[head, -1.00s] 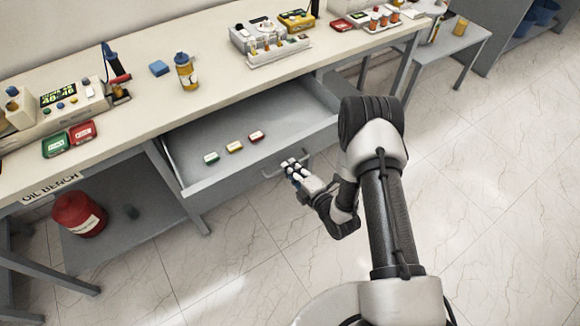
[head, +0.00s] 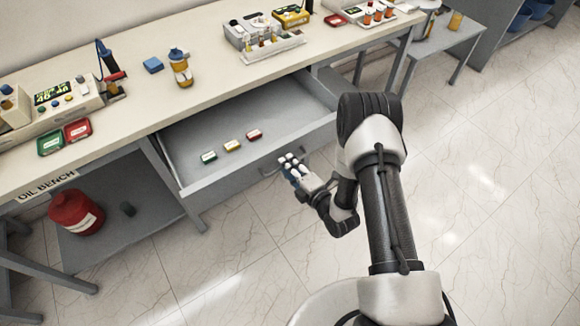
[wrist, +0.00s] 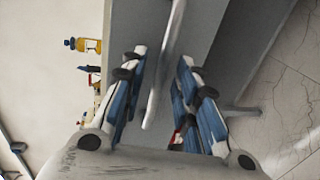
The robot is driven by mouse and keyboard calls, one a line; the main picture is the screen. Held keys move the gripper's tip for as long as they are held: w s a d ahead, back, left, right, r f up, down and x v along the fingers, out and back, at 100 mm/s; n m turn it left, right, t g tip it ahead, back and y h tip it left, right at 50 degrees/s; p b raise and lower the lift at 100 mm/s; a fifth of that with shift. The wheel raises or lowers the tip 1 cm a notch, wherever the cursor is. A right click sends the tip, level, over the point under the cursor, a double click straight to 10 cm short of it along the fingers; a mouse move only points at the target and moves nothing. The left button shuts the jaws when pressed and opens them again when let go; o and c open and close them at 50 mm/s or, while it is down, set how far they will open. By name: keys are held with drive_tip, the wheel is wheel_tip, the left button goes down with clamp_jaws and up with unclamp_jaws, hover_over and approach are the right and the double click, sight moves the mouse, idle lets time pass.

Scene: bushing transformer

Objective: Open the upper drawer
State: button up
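The upper drawer (head: 220,181) under the bench top is pulled out, with its inside showing. A bar handle (head: 267,171) sits on its front panel. My gripper (head: 291,160) is at the right part of this handle and hides some of it. In the wrist view the handle (wrist: 164,80) runs between the two blue-and-white fingers of my gripper (wrist: 163,62). The fingers are apart, with a visible gap on each side of the bar.
A red canister (head: 76,213) stands on the lower shelf at left. A side table (head: 440,52) is at upper right. The tiled floor (head: 480,220) is clear at right.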

drive_tip(key=v, duration=1.2)
idle(0.5)
